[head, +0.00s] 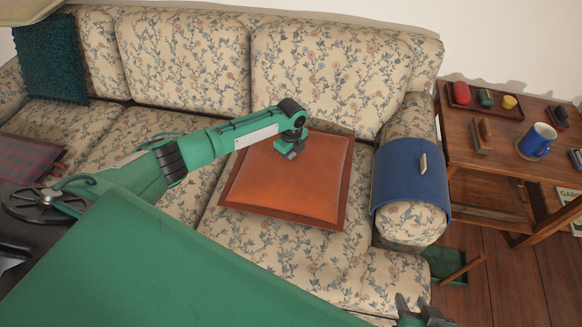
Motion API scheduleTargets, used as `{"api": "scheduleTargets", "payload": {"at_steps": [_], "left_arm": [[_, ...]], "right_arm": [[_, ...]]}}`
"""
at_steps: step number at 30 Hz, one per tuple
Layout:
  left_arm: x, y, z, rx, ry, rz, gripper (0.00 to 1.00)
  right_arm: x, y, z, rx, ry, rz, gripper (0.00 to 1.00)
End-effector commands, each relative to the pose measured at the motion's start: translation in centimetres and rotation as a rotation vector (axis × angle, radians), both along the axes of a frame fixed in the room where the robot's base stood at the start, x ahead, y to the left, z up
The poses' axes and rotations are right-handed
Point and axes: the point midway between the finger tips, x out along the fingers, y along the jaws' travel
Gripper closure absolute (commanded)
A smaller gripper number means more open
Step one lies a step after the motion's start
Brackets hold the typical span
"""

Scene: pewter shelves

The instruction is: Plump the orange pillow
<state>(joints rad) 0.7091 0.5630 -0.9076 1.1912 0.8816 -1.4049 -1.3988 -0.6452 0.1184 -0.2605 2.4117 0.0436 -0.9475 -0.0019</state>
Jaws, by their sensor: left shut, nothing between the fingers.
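The orange pillow (300,184) lies flat on the right seat of the floral sofa, with a darker brown-red border and a smooth, slightly raised middle. My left gripper (289,152) is shut and empty over the pillow's upper part, pointing down. Whether its fingertips touch the fabric, I cannot tell. The gripper and wrist hide a bit of the pillow's far part. Part of my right gripper (424,312) shows at the bottom edge, in front of the sofa and away from the pillow; its fingers are unclear.
The floral sofa (185,55) has a teal pillow (50,58) at left. A blue cover (410,180) drapes the right armrest. The wooden side table (495,165) at right holds a tray (482,112) and a blue mug (537,140). A green bin (447,264) stands below.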

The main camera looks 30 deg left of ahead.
Motion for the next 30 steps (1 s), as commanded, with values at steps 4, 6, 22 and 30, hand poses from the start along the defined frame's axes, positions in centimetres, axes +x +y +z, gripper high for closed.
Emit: {"api": "scheduleTargets", "payload": {"at_steps": [4,6,22,30], "left_arm": [[-0.4,-0.1,-0.5,0.0,0.009,-0.002,1.0],[-0.4,-0.1,-0.2,0.0,0.009,-0.002,1.0],[-0.2,-0.1,3.8,-0.001,0.005,-0.001,1.0],[-0.2,-0.1,3.7,0.0,0.004,-0.001,1.0]], "right_arm": [[0.0,0.0,0.0,0.0,0.0,0.0,0.64],[0.0,0.0,0.3,0.0,0.0,0.0,0.64],[0.0,0.0,4.4,0.0,0.0,0.0,0.64],[0.0,0.0,4.2,0.0,0.0,0.0,0.64]]}}
